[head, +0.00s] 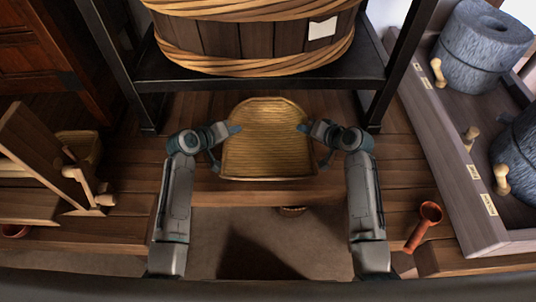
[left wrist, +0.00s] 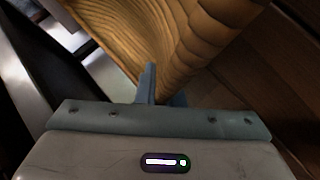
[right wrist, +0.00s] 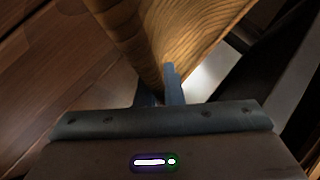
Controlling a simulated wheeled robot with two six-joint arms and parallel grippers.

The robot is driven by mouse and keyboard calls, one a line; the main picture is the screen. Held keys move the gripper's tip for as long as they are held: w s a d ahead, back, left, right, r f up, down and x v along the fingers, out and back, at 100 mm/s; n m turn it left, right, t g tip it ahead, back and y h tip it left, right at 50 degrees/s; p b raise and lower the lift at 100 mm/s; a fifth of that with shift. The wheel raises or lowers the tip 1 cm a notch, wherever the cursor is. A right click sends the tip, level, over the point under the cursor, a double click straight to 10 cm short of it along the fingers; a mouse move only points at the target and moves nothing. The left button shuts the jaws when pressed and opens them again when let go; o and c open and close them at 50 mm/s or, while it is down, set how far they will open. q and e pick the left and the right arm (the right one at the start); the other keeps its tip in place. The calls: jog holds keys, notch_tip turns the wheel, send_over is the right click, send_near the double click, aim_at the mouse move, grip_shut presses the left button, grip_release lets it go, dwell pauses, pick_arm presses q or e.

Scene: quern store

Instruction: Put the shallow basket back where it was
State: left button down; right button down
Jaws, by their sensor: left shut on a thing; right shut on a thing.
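The shallow basket (head: 266,140) is a woven tan tray with a rounded far edge, in the middle of the head view. My left gripper (head: 233,130) is shut on its left rim. My right gripper (head: 304,129) is shut on its right rim. The basket's woven wall also shows between the fingers in the left wrist view (left wrist: 190,40) and in the right wrist view (right wrist: 165,35). The basket is over the wooden shelf boards (head: 350,180), in front of the black rack. I cannot tell whether its underside touches the boards.
A large banded wooden tub (head: 255,40) stands on the black rack (head: 190,78) behind. An orange scoop (head: 424,226) lies at the right, beside a grey trough (head: 440,150) with millstones (head: 482,45). A wooden device (head: 50,165) stands at the left. A gap opens in front.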

pick_arm(q)
jog(key=shift+d+f+b, duration=0.1)
jog(key=shift+f+b, duration=0.35)
jog(key=shift+f, duration=0.2)
pick_arm(e)
jog(key=shift+a+f, duration=0.1)
jog(key=shift+f, duration=0.55)
pick_arm(q)
jog(key=c, duration=1.6)
grip_release()
jog(key=shift+r, duration=0.15)
pick_arm(e)
jog(key=c, duration=1.6)
grip_release()
jog(key=shift+r, duration=0.15)
pick_arm(q)
jog(key=shift+o, duration=0.2)
pick_arm(e)
jog(key=shift+o, duration=0.2)
jog(key=shift+s+d+r, duration=0.1)
jog(key=shift+d, duration=0.1)
pick_arm(q)
jog(key=v, duration=1.2)
pick_arm(e)
jog(key=v, duration=1.1)
jog(key=shift+s+d+r, duration=0.2)
pick_arm(q)
jog(key=shift+r, duration=0.1)
